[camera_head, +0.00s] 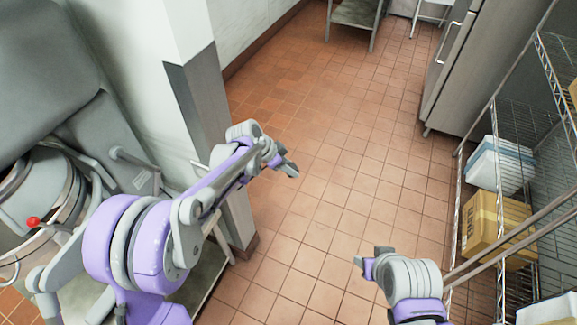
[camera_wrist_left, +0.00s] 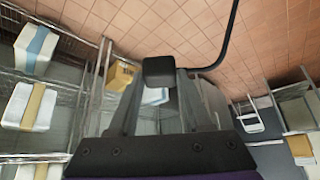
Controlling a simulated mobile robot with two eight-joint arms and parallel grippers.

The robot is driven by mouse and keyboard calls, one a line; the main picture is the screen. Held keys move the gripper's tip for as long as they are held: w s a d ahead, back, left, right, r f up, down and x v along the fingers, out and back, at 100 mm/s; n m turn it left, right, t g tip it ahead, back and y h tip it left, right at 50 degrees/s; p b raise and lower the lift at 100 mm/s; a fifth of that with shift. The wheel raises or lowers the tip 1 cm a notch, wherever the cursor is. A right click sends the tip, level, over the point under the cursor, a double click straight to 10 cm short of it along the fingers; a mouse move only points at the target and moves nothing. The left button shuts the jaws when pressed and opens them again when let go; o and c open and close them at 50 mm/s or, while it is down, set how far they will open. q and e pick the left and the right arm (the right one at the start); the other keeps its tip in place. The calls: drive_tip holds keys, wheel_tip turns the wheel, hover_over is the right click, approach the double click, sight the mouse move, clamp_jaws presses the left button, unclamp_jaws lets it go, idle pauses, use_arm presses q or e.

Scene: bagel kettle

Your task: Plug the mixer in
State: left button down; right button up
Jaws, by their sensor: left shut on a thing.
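The mixer (camera_head: 50,195), a large grey machine with a metal bowl and a red knob, stands at the left of the head view. My left gripper (camera_head: 291,171) is held out over the open floor, to the right of the wall corner. In the left wrist view my left gripper (camera_wrist_left: 157,100) is shut on a black plug (camera_wrist_left: 158,72). A black cord (camera_wrist_left: 231,38) curves from beside the plug to the top edge. The plug is too small to make out in the head view. My right gripper (camera_head: 366,265) is low at the right; its jaw opening is unclear. No socket is visible.
A white wall with a grey-clad corner (camera_head: 203,115) stands between the mixer and the tiled floor (camera_head: 320,190). The middle floor is clear.

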use_arm(q)
drive_tip(key=s+a+r+n+t+y, duration=0.1)
drive_tip(key=s+a+r+n, duration=0.2)
drive_tip(key=r+n, duration=0.1)
drive_tip(key=s+a+r+n+t+y, duration=0.2)
drive_tip(key=s+a+r+n, duration=0.1)
drive_tip(key=r, duration=0.4)
drive_tip(key=shift+s+a+r+n, duration=0.15)
drive_tip(key=shift+s+n, duration=0.25)
drive_tip(key=shift+n, duration=0.1)
drive_tip(key=n+y, duration=0.3)
drive_tip(key=n, duration=0.2)
hover_over(294, 162)
drive_tip(key=shift+t, duration=0.3)
drive_tip(key=shift+m, duration=0.3)
